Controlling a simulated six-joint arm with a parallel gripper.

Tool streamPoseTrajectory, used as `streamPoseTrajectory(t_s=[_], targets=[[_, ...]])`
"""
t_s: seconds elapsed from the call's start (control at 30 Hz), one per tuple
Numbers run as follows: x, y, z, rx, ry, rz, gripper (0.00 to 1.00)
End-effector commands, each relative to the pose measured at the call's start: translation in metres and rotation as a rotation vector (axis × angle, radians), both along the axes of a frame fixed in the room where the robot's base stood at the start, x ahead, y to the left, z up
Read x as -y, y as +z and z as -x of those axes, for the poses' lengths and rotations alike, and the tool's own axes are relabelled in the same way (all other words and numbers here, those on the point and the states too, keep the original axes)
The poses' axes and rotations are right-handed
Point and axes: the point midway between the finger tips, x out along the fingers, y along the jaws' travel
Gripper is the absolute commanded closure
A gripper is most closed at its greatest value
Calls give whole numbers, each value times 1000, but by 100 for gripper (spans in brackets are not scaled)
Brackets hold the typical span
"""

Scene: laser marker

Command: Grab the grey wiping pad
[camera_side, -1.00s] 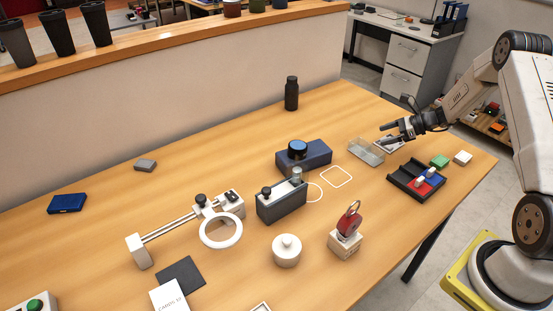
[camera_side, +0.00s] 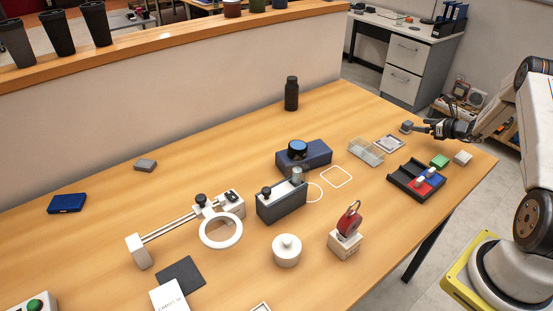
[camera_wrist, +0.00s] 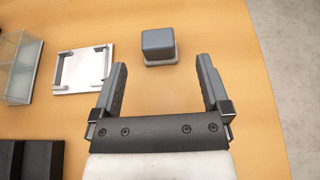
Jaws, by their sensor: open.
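A grey block-shaped pad with a paler base (camera_wrist: 158,43) sits on the table near its right edge. It also shows in the side view (camera_side: 406,127), just left of my gripper (camera_side: 420,128). In the wrist view my gripper (camera_wrist: 162,66) is open and empty. The pad lies ahead of the fingertips, roughly centred between them and apart from them. Another small grey block (camera_side: 145,165) lies far left near the wall.
A white corner-post holder (camera_wrist: 84,72) lies left of the pad, with a clear box (camera_wrist: 18,68) beyond it. Bare table surrounds the pad.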

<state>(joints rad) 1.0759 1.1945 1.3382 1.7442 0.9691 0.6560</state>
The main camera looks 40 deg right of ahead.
Motion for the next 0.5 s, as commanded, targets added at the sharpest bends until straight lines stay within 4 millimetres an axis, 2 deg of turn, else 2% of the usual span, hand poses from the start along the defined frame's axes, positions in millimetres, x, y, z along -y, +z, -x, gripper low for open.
streamPoseTrajectory(t_s=[0.1, 0.5], targets=[[0, -3, -8, 0, 1, 0, 3], [-2, -8, -18, 0, 3, 0, 3]])
